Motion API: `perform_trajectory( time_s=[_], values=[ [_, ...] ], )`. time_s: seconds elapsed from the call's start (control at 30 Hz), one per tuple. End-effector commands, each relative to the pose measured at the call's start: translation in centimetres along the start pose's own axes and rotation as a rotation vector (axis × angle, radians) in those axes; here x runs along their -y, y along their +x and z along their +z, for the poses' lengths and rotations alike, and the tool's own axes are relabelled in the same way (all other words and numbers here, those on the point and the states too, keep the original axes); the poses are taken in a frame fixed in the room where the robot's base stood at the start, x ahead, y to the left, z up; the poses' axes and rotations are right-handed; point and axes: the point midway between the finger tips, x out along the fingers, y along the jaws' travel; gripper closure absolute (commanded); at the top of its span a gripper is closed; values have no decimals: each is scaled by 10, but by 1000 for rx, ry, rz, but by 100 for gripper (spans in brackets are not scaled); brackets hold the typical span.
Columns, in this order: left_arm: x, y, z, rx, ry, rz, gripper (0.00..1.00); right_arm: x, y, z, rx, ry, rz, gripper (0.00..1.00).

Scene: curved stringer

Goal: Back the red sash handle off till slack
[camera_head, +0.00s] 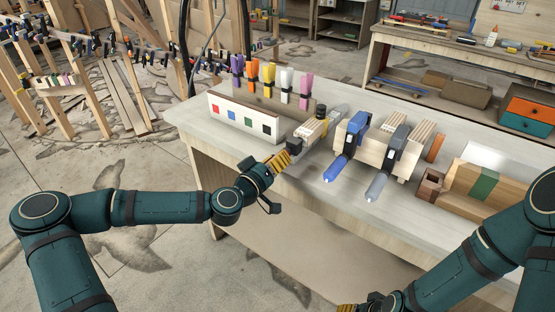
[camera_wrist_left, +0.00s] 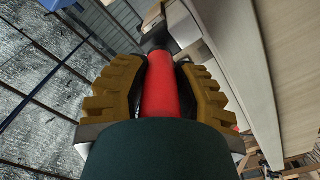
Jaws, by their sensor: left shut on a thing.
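The red sash handle (camera_wrist_left: 160,86) runs lengthwise between the two yellow ribbed fingers of my left gripper (camera_wrist_left: 155,80) in the left wrist view. The fingers are shut on it from both sides. In the head view my left gripper (camera_head: 284,158) is at the front left of the bench, just in front of a dark clamp head (camera_head: 295,141). The red handle is hidden there. My right gripper (camera_head: 346,308) is only a sliver of yellow at the bottom edge, and its fingers cannot be made out.
A blue-handled clamp (camera_head: 340,166) and a grey-handled clamp (camera_head: 377,184) stick out to the right. Behind is a white board (camera_head: 240,119) with coloured squares and upright small clamps. A wooden block with a green band (camera_head: 484,185) lies at right. The bench's front left top is clear.

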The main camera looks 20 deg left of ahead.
Motion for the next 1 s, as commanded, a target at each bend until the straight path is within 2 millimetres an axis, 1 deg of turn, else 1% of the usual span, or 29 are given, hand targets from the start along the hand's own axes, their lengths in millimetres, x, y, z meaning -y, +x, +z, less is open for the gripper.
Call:
perform_trajectory(
  time_s=[1.0],
  values=[
    [0, 0, -1, -2, -943, -1, 100, 9, -24, 2, 12, 2, -1, 53]
  ],
)
